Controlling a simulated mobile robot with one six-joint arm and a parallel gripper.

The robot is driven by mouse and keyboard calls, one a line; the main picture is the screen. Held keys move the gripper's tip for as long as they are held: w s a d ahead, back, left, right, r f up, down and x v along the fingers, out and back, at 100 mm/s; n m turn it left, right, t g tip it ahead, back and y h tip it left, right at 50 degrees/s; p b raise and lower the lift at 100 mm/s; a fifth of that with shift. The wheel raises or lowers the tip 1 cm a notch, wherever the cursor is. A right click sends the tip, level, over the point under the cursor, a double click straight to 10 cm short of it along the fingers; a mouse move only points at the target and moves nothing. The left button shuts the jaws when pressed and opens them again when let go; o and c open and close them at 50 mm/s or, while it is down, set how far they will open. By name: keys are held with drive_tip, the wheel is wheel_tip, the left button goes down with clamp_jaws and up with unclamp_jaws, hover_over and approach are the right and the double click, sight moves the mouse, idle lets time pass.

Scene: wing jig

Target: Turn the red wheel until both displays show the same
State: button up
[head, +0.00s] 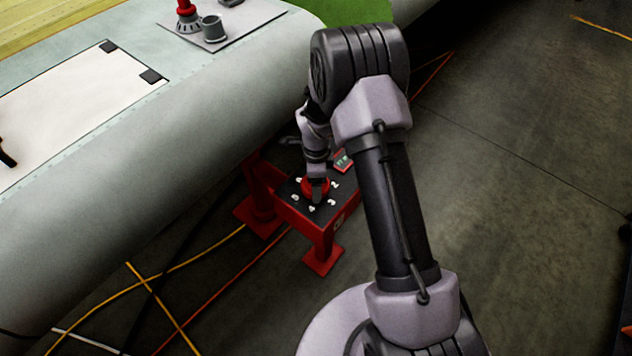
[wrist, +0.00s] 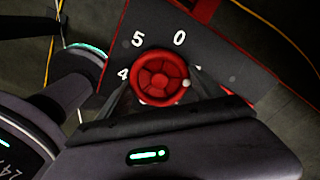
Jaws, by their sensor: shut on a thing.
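The red wheel (wrist: 158,76) sits on the dark top of a small red stand. White numerals ring it; 5, 0 and part of a 4 show in the wrist view. A pale dot marks the wheel's rim at its right side. My gripper (wrist: 157,92) is shut on the wheel, one finger at each side. In the head view the wheel (head: 314,187) is partly hidden by my gripper (head: 318,196). A small display box (head: 342,161) with greenish digits stands at the back of the panel; the digits are too small to read. I cannot make out a second display.
The red stand (head: 323,262) is on the dark floor beside the large grey wing (head: 160,150). Yellow and orange cables lie on the floor at the lower left. A grey cup (head: 213,31) and a red-topped fitting (head: 187,17) stand on the wing. Floor to the right is open.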

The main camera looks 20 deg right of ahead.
idle(0.3)
drive_tip(key=o, duration=1.4)
drive_tip(key=shift+r, duration=0.1)
wheel_tip(320, 180, up, 17)
drive_tip(key=p, duration=0.6)
drive_tip(key=shift+r, duration=0.15)
